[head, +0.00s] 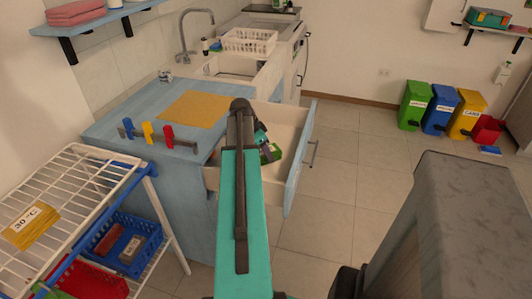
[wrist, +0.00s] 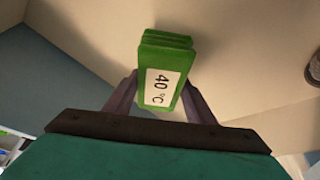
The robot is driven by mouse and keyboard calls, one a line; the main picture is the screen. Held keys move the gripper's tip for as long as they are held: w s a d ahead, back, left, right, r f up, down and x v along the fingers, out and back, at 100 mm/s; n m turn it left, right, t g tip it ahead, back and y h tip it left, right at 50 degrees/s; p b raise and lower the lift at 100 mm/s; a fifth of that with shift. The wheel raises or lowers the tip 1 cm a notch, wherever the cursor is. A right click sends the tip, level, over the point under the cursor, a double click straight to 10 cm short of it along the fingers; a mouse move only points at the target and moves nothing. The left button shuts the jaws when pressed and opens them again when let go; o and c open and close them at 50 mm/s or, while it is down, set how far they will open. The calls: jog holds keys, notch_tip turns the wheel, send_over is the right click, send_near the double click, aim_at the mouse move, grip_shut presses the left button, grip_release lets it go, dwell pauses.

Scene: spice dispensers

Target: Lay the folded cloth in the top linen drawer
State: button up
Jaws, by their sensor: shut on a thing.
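The folded cloth is green with a white "40 °C" label and shows in the wrist view (wrist: 166,70). My gripper (wrist: 160,95) is shut on it, one finger at each side. In the head view the cloth (head: 277,153) shows as a small green patch beside my arm, within the outline of the open drawer. The top linen drawer (head: 297,172) is pulled out, with a pale inside and a light blue front. My arm hides part of the drawer and most of the gripper. I cannot tell whether the cloth touches the drawer floor.
The blue counter (head: 105,128) carries a yellow mat (head: 195,108) and a rail with coloured clips (head: 150,133). A white wire rack (head: 70,190) at left holds a yellow "30 °C" cloth (head: 30,226). Coloured bins (head: 440,112) stand at right. A grey block (head: 470,230) stands front right.

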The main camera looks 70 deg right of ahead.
jog(key=shift+f, duration=0.75)
jog(key=shift+f, duration=0.1)
jog(key=o, duration=1.1)
jog(key=shift+b+v, duration=0.4)
jog(key=shift+v, duration=5.7)
